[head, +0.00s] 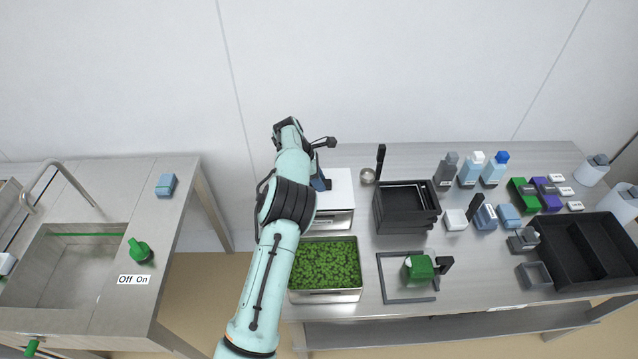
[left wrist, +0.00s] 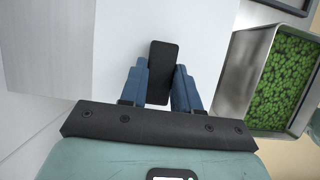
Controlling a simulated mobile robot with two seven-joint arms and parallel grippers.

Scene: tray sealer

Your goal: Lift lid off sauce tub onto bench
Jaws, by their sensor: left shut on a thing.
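The sauce tub (head: 334,219) is a steel container with a label on its front, at the back left of the bench. A white lid (head: 340,188) covers its top; I cannot tell whether there is a gap between them. My left gripper (head: 321,180) reaches over the lid's left side, partly hidden by my arm. In the left wrist view its blue fingers (left wrist: 161,88) are shut on the lid's black handle (left wrist: 163,65), with the white lid (left wrist: 205,35) spread beneath. My right gripper is not in view.
A steel tray of green herbs (head: 325,266) stands in front of the tub. Black stacked trays (head: 404,212) and a ladle (head: 368,176) are to its right. A grey frame (head: 396,299) with a green block (head: 418,267) lies in front. Bare bench (head: 470,285) shows farther right.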

